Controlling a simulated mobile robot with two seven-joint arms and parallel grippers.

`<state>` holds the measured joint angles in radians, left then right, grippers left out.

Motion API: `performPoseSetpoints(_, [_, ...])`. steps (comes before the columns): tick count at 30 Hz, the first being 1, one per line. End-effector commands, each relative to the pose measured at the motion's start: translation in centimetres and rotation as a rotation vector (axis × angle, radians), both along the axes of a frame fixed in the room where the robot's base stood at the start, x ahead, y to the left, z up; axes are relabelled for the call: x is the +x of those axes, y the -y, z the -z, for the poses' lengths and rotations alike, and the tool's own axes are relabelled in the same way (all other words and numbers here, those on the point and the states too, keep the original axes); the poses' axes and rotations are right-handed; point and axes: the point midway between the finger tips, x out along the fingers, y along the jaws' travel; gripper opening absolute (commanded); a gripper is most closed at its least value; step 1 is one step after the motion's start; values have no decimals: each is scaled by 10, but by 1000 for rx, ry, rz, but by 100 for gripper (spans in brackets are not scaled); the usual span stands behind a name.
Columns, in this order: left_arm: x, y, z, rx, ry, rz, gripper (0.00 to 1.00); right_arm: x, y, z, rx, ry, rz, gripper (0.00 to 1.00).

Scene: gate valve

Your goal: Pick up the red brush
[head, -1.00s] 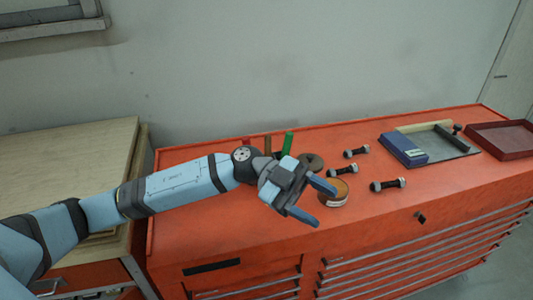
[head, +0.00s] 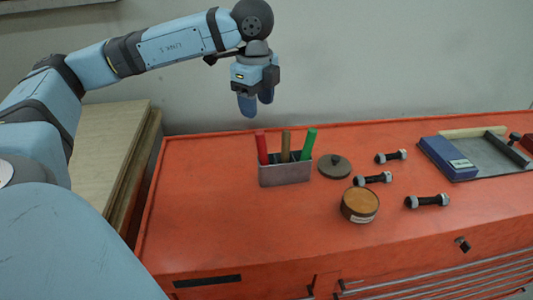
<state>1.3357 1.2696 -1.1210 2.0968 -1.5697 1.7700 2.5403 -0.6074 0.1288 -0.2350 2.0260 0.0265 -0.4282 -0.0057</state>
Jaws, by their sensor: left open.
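The red brush (head: 262,147) stands upright at the left end of a small grey holder (head: 285,175) on the orange cabinet top. Only its red handle shows; its lower part is hidden inside the holder. A brown handle (head: 285,147) and a green handle (head: 308,145) stand beside it in the same holder. My right gripper is not in view.
Right of the holder are a dark round lid (head: 334,167), a round tin (head: 360,205) and several black bolts (head: 427,201). A grey tray (head: 490,160) with a blue box (head: 447,158) lies farther right. The cabinet top (head: 210,210) left of the holder is clear.

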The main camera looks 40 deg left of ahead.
Motion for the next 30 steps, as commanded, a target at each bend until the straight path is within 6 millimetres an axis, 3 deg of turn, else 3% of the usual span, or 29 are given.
performPoseSetpoints(7, [2, 0, 47, -1, -3, 1, 54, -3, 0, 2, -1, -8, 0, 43])
performPoseSetpoints(15, [2, 2, 67, -2, -2, 3, 54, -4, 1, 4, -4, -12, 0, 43])
performPoseSetpoints(24, [2, 6, 108, -3, -2, 3, 54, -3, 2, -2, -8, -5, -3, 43])
performPoseSetpoints(30, [2, 6, 113, -4, 0, 4, 54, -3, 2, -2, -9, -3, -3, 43])
